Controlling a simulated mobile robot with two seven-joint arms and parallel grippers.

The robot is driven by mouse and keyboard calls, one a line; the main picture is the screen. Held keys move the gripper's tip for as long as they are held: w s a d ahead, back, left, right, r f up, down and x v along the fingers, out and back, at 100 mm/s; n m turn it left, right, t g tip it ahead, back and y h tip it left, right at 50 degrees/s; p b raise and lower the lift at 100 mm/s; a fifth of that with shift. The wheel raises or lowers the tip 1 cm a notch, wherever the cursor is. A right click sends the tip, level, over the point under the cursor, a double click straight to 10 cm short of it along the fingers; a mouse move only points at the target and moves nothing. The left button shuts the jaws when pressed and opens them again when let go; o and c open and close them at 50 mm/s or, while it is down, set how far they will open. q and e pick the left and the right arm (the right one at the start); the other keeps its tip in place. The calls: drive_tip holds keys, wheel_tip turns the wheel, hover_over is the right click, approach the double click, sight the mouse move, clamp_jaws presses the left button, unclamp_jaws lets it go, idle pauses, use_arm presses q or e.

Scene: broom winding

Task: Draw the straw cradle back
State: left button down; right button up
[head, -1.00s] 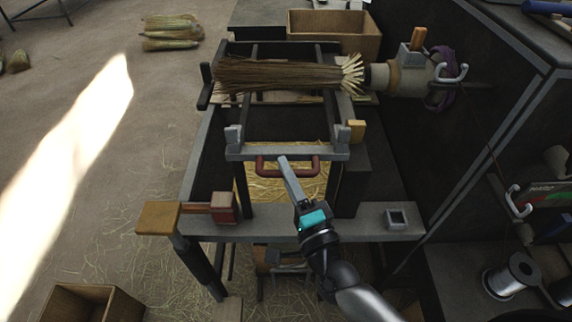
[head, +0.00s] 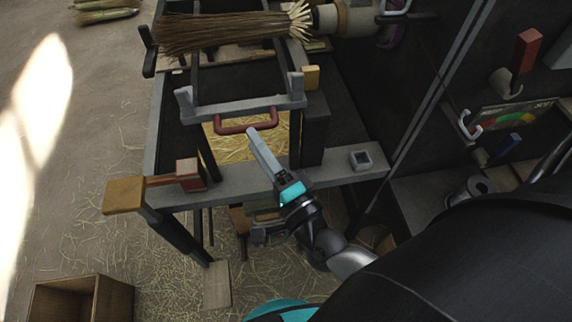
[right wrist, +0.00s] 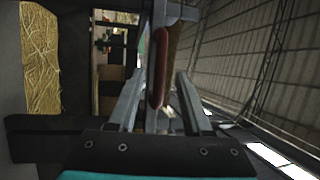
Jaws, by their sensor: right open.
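The straw cradle is a grey-framed carriage (head: 238,109) on dark rails, with a bundle of straw (head: 225,32) lying across its far end. A red U-shaped handle (head: 231,128) is on its near crossbar. My right gripper (head: 255,140) is at the handle, its fingers pointing toward the handle's middle. In the right wrist view the fingers (right wrist: 155,95) are apart, with the red handle (right wrist: 160,65) between them. I cannot tell whether either finger touches it. My left gripper is not in view.
The bench's front beam (head: 240,183) carries a wooden-ended lever (head: 123,196) with a red block (head: 191,174) at left and a small square socket (head: 361,159) at right. An open box (head: 85,300) stands on the floor. A dark panel with hooks and a gauge (head: 510,116) stands at right.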

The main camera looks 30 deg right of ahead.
drive_tip(key=v, duration=1)
drive_tip(key=shift+s, duration=0.4)
drive_tip(key=shift+f, duration=0.15)
wheel_tip(320, 180, down, 27)
drive_tip(key=s+d+n+g, duration=0.2)
drive_tip(key=s+n+g, duration=0.1)
drive_tip(key=n+g, duration=0.7)
drive_tip(key=s+d+f+n+g+h, duration=0.2)
drive_tip(key=s+f+n+g, duration=0.6)
drive_tip(key=s+f, duration=0.9)
drive_tip(key=shift+s+d+g, duration=0.4)
drive_tip(key=shift+s+d, duration=0.3)
drive_tip(key=shift+d, duration=0.2)
